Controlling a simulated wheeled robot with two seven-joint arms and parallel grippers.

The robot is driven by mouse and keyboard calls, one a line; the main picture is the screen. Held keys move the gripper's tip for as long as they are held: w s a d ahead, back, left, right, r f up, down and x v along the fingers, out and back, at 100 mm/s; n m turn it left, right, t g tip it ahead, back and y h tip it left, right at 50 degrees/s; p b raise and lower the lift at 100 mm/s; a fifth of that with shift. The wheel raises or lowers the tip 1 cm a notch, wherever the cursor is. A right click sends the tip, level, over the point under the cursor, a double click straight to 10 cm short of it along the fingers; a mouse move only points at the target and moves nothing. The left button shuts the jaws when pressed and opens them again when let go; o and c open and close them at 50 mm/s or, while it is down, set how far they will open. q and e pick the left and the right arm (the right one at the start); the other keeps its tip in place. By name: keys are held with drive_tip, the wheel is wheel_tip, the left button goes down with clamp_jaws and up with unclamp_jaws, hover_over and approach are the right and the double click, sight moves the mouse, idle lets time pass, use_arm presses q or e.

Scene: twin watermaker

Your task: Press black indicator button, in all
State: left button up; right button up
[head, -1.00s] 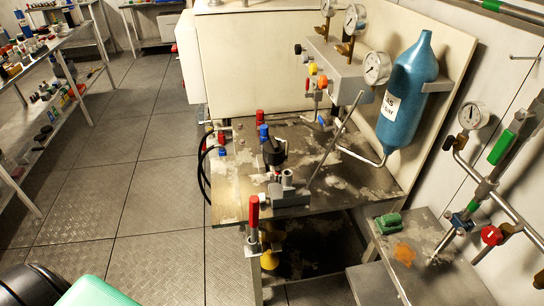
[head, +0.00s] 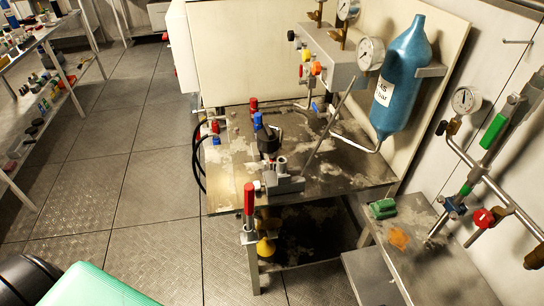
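A small black knob (head: 291,35) sits at the left end of the grey valve block, above yellow and orange knobs (head: 306,56). A larger black cap (head: 267,140) stands on a fitting on the metal bench, beside a blue handle (head: 257,121). I cannot tell which of these black parts is the indicator button, or whether either is pressed. Neither of my grippers is in view.
The stained metal bench (head: 340,180) carries valves, with a red lever (head: 249,198) at its front corner. A blue cylinder (head: 403,80) and gauge (head: 371,51) stand behind. Pipework with a red valve (head: 483,217) is at right. Floor (head: 150,190) at left is clear.

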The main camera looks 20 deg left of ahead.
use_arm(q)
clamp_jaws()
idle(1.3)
